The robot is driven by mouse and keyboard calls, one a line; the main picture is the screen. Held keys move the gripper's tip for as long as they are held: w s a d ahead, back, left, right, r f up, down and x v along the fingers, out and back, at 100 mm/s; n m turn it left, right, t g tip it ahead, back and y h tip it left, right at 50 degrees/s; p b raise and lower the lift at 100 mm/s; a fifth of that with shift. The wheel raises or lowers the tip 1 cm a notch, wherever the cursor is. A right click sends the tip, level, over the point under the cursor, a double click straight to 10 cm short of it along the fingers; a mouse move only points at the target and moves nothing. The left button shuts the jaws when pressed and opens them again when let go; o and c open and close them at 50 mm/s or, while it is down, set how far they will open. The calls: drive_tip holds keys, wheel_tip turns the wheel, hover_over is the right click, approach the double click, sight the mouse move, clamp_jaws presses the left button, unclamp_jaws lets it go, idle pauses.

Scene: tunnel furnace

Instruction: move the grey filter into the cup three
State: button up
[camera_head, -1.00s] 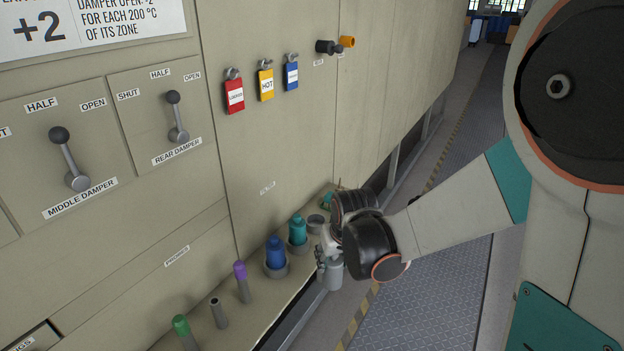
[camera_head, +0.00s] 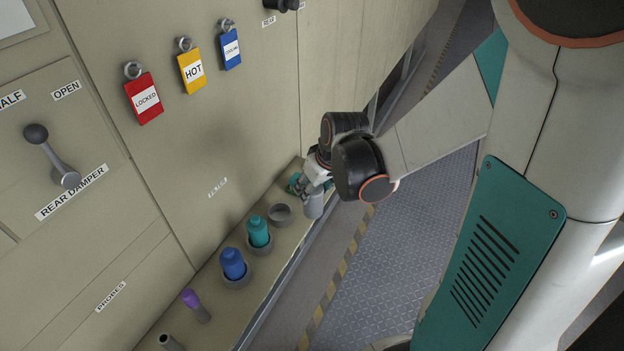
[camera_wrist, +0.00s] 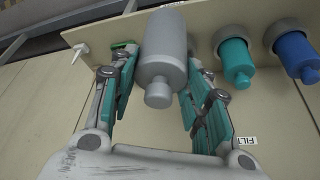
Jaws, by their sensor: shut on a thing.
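The grey filter (camera_head: 313,205) is a grey bottle-shaped cylinder. My gripper (camera_head: 318,184) is shut on it and holds it over the ledge's outer edge, to the right of an empty grey cup (camera_head: 281,215). In the wrist view the filter (camera_wrist: 162,62) sits between both teal fingers, its narrow neck towards the camera. Two other cups in the row hold a teal filter (camera_head: 258,231) and a blue filter (camera_head: 233,263). The empty cup is the farthest of the three. I cannot read cup numbers. The filter's height above the ledge is hard to tell.
The ledge (camera_head: 208,291) runs along the beige furnace wall. A purple-topped probe (camera_head: 195,304) and a grey tube (camera_head: 170,342) stand nearer. A small green thing (camera_wrist: 123,44) lies near the fingers. Locked, hot and blue tags (camera_head: 231,49) hang above. The walkway (camera_head: 376,262) is clear.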

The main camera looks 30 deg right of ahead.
drive_tip(key=w+a+f+b, duration=0.3)
drive_tip(key=w+a, duration=0.3)
drive_tip(key=w, duration=0.3)
drive_tip(key=shift+a+f, duration=0.3)
drive_tip(key=shift+f, duration=0.3)
idle(1.2)
drive_tip(key=shift+f+b, duration=0.6)
drive_tip(key=shift+b, duration=0.1)
drive_tip(key=shift+f, duration=0.1)
drive_tip(key=shift+f+b, duration=0.45)
drive_tip(key=shift+b, duration=0.1)
drive_tip(key=shift+f, duration=0.2)
drive_tip(key=shift+f+b, duration=0.45)
drive_tip(key=shift+b, duration=0.15)
